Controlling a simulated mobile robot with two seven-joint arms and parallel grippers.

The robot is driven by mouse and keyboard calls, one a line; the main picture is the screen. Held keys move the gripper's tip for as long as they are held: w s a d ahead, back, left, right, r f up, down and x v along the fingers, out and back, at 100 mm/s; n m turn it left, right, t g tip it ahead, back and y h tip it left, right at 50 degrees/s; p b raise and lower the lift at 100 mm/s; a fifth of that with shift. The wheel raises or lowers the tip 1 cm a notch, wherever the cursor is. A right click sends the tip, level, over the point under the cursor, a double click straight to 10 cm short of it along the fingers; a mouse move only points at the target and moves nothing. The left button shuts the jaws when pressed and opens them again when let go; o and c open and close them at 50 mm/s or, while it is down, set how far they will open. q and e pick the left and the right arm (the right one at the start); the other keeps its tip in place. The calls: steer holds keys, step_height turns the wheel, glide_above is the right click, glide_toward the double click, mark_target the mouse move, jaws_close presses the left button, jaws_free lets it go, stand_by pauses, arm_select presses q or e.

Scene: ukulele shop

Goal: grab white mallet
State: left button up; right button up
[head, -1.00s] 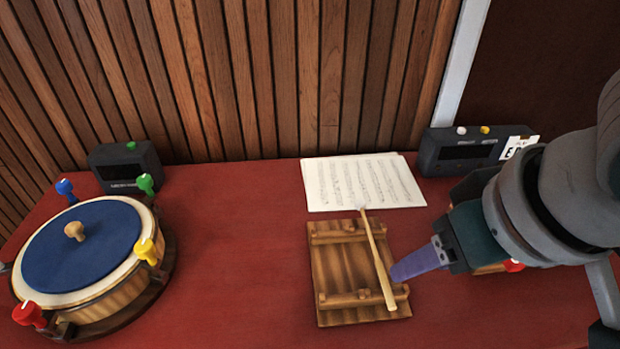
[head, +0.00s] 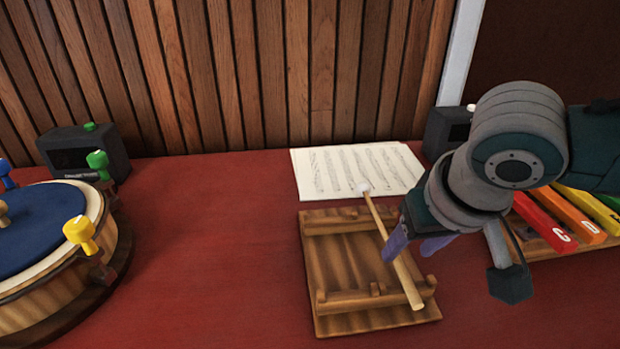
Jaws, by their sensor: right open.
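The white mallet has a small white head (head: 363,188) and a pale wooden stick (head: 381,228). It lies slanted across a wooden rack (head: 340,262) on the red table, with its head over the sheet music at the far end. My right gripper (head: 414,250) is open, with its purple fingers above the right side of the rack. One finger overlaps the stick's right edge in the head view, the other is further right. I cannot tell whether the finger touches the stick. My left gripper is not in view.
Sheet music (head: 335,170) lies behind the rack. A round drum (head: 60,283) with coloured pegs stands at the left, a dark box (head: 82,158) behind it. A coloured xylophone (head: 570,222) is at the right, near a second dark box (head: 443,128). The table (head: 210,240) is clear between drum and rack.

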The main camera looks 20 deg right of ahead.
mark_target(398, 257)
steer(key=x, duration=0.2)
steer(key=b+x, duration=0.1)
steer(key=shift+w+a+f, duration=0.15)
steer(key=shift+w+f, duration=0.15)
steer(key=shift+w, duration=0.1)
jaws_close()
